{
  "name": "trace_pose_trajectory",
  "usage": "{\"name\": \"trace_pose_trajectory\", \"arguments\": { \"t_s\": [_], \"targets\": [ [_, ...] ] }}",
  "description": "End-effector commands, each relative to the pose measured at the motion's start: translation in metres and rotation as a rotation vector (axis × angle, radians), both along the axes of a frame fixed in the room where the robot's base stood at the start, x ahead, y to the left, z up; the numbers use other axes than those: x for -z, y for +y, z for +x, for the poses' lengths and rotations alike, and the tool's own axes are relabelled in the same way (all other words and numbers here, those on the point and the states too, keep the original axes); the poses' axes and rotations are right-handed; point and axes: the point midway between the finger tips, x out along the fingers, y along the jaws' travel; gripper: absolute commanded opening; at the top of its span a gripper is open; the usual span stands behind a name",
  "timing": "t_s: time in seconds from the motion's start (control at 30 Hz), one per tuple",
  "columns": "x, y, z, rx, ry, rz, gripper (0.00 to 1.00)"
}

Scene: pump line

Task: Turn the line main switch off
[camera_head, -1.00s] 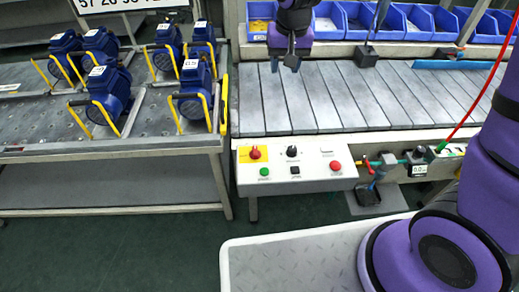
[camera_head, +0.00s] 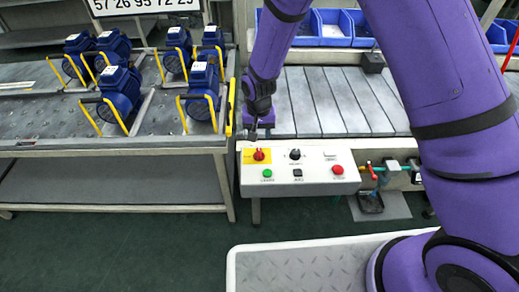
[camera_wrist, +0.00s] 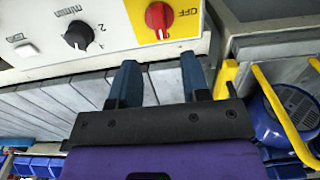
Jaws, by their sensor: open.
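The line main switch is a red rotary knob (camera_head: 259,155) on a yellow plate at the left end of the white control panel (camera_head: 315,183). In the wrist view the red knob (camera_wrist: 159,17) shows at the top, with "OFF" printed to its right. My gripper (camera_head: 258,130) is just behind the panel, close to the knob and apart from it. In the wrist view my gripper (camera_wrist: 160,72) is open, its two fingers pointing toward the panel with nothing between them.
A black selector knob (camera_head: 295,154), a green button (camera_head: 267,174), a black button (camera_head: 298,173) and a red button (camera_head: 338,170) share the panel. A slatted conveyor (camera_head: 335,100) lies behind. Blue pumps (camera_head: 120,90) with yellow handles stand on the left table (camera_head: 110,146).

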Motion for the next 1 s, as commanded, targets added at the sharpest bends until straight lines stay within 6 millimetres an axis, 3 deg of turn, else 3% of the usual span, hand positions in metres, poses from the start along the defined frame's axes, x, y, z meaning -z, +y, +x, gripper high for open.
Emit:
{"name": "trace_pose_trajectory", "arguments": {
  "t_s": [0.2,0.4,0.6,0.9,1.0],
  "targets": [
    [0.041,0.000,-0.001,-0.001,0.003,-0.002,0.43],
    [0.068,0.000,0.000,0.000,0.001,-0.001,0.43],
    [0.081,0.000,0.000,0.001,0.000,0.000,0.43],
    [0.082,0.000,0.000,0.000,-0.001,0.001,0.43],
    [0.082,0.000,0.000,0.000,-0.001,0.001,0.22]
  ]
}}
